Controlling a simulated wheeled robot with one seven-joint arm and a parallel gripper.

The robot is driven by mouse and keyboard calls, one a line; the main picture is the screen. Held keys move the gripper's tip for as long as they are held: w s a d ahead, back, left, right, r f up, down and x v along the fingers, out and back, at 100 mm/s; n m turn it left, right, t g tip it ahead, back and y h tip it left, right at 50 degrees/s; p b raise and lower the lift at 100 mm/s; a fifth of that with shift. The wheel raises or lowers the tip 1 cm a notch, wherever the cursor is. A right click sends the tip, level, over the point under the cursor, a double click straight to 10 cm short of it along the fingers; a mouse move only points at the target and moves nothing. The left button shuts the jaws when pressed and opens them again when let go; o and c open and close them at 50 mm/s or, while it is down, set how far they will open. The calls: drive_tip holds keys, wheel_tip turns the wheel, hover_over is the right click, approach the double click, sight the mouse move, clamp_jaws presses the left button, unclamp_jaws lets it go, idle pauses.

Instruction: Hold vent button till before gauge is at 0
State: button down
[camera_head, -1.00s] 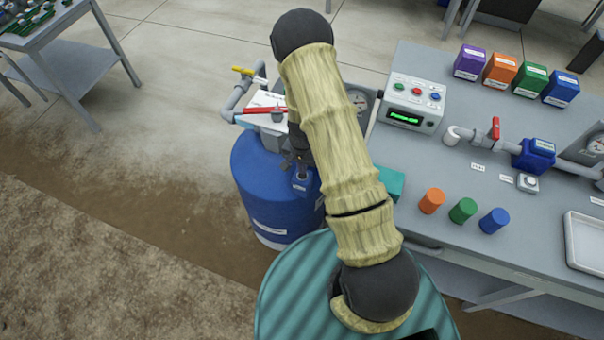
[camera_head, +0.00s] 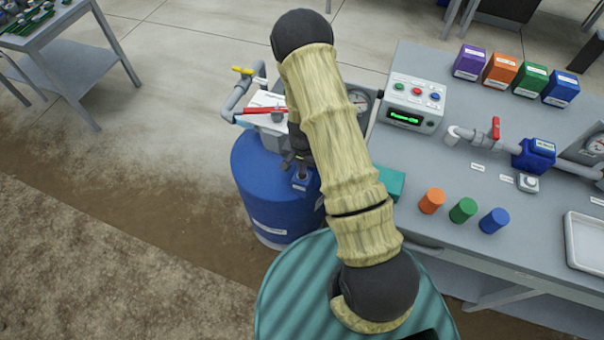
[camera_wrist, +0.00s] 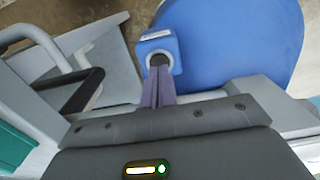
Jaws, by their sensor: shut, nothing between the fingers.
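A small blue vent block (camera_head: 300,183) with a white label sits on top of the blue barrel (camera_head: 280,205). In the wrist view the block (camera_wrist: 157,42) shows a dark round button (camera_wrist: 158,60) on its near side. My gripper (camera_wrist: 158,68) is shut and empty, its fingertips at the button and seemingly touching it. How far the button is pressed I cannot tell. In the head view my gripper (camera_head: 298,160) is at the block, partly hidden by my arm.
A control box (camera_head: 411,103) with coloured buttons and a green display stands on the grey bench. A second gauge (camera_head: 597,145) is at the right edge. A red lever (camera_head: 263,109) and a yellow-handled valve (camera_head: 243,71) are near the barrel.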

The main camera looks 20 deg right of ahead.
drive_tip(key=shift+f+b, duration=0.65)
drive_tip(key=shift+f, duration=0.25)
idle(4.0)
drive_tip(key=shift+r+p, duration=2.75)
drive_tip(key=shift+r, duration=0.8)
drive_tip(key=shift+r, duration=0.1)
wheel_tip(320, 180, up, 8)
drive_tip(key=n, duration=0.1)
hover_over(301, 177)
drive_tip(key=s+r+n+t, duration=0.1)
drive_tip(key=s+r+n, duration=0.2)
drive_tip(key=s+r, duration=0.3)
drive_tip(key=s+r+n+t, duration=0.1)
drive_tip(key=s+r+n, duration=0.2)
drive_tip(key=s+r, duration=0.4)
wheel_tip(301, 177, up, 7)
drive_tip(key=shift+s+d+f+t, duration=0.2)
drive_tip(key=shift+s+d+t, duration=0.1)
